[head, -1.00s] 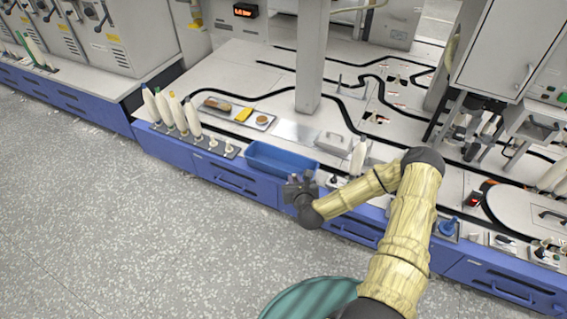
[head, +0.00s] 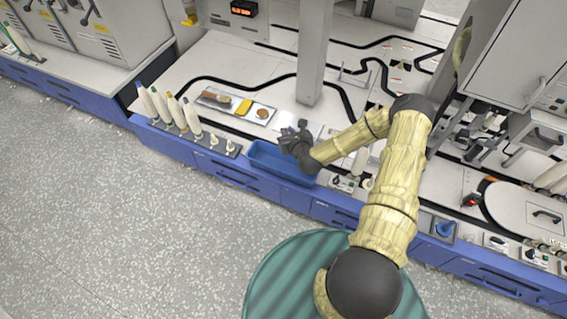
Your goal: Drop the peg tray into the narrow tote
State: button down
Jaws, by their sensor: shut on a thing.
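A dark peg tray (head: 206,142) lies along the front edge of the bench at left. Several pale cones stand upright on it, and short white pegs show at its right end. The narrow blue tote (head: 264,163) sits to its right at the bench edge. The part of its inside that shows is empty. My gripper (head: 290,135) is above the tote's far right side, apart from the peg tray. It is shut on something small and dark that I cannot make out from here. My gripper and wrist hide part of the tote's far rim.
A shallow tray (head: 236,105) with a brown, a yellow and a round tan item lies behind the tote. A grey column (head: 311,60) rises from the bench behind my gripper. A grey cabinet (head: 500,50) overhangs the right. The floor at left is clear.

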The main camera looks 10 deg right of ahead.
jog(key=shift+s+d, duration=0.1)
jog(key=shift+s, duration=0.1)
notch_tip(320, 180, down, 6)
jog(key=b, duration=0.4)
jog(key=shift+w+b, duration=0.1)
jog(key=shift+b, duration=0.3)
jog(key=shift+r, duration=0.1)
jog(key=c, duration=1.3)
grip_release()
jog(key=p+v, duration=0.3)
jog(key=v, duration=1.4)
jog(key=shift+s, duration=0.25)
